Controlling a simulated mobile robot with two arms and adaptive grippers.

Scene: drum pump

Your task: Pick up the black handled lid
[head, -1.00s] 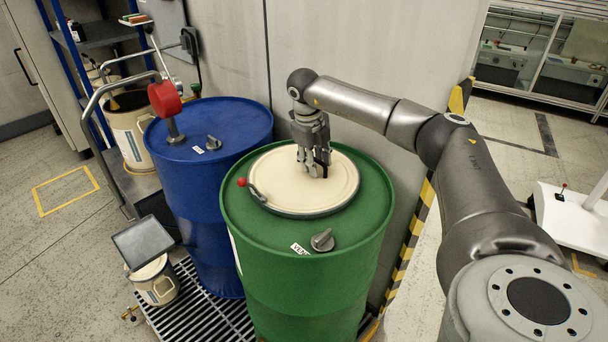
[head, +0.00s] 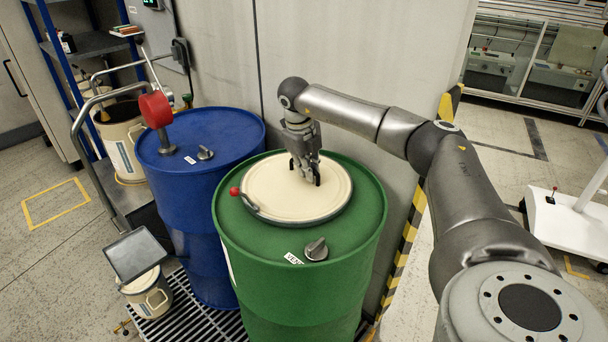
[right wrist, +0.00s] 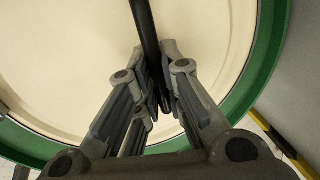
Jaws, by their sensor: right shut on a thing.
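The cream round lid (head: 275,195) lies on top of the green drum (head: 300,270), with a lever clamp with a red knob (head: 235,191) at its left edge. Its black handle (right wrist: 146,25) runs from the top of the right wrist view down between the fingers. My right gripper (head: 306,180) points down over the middle of the lid and is shut on the handle; it also shows in the right wrist view (right wrist: 158,95). In the head view the gripper hides most of the handle. The lid appears to rest on the drum. My left gripper is not in view.
A blue drum (head: 200,200) with a red-topped fitting (head: 156,110) stands to the left. A grey cap (head: 316,249) is on the green drum's front rim. A wall (head: 350,60) rises close behind the drums. A small bucket (head: 148,290) stands at the lower left.

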